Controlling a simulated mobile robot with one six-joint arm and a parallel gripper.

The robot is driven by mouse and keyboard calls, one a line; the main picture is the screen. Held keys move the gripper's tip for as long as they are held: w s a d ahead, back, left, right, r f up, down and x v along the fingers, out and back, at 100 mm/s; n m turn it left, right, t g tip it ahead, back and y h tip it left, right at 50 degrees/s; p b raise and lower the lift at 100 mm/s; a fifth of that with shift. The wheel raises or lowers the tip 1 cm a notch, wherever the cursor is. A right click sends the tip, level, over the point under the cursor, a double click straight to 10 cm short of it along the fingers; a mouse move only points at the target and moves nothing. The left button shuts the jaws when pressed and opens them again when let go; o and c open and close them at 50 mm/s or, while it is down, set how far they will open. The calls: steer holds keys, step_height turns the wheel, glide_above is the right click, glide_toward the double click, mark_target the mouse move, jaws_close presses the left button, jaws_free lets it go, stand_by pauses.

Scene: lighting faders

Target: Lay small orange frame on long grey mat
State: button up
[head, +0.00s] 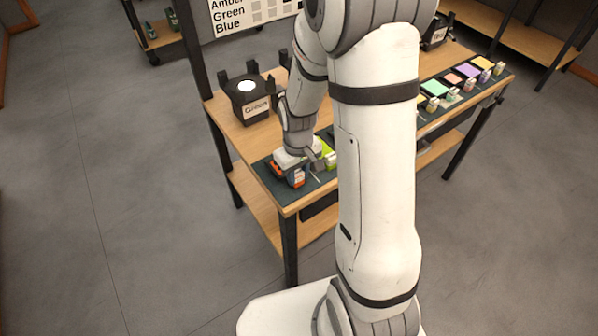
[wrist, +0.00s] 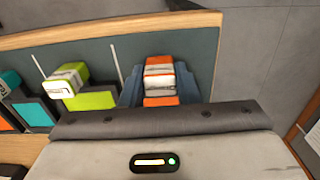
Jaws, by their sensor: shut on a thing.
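The small orange frame (wrist: 159,83), with a pale label, is between the blue-grey fingers of my gripper (wrist: 158,88) in the wrist view. My gripper is shut on it. In the head view the orange frame (head: 279,182) shows beneath my gripper (head: 297,176), at the near left end of the long grey mat (head: 268,182). The dark mat also spans the wrist view (wrist: 203,48). Whether the frame touches the mat or is slightly above it, I cannot tell. My gripper body hides the frame's lower part in the wrist view.
A lime-green piece (wrist: 95,98) with a pale tag stands just left of the orange frame, with a teal piece (wrist: 35,111) further left. A black holder marked Green (head: 250,98) stands behind on the table. Bare mat lies right of the frame in the wrist view.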

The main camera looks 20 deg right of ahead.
steer(key=shift+f, duration=0.3)
steer(key=o, duration=1.1)
step_height(320, 180, up, 8)
steer(key=shift+f, duration=0.25)
step_height(320, 180, up, 7)
steer(key=p, duration=0.5)
steer(key=shift+r+p, duration=0.15)
steer(key=shift+p, duration=0.2)
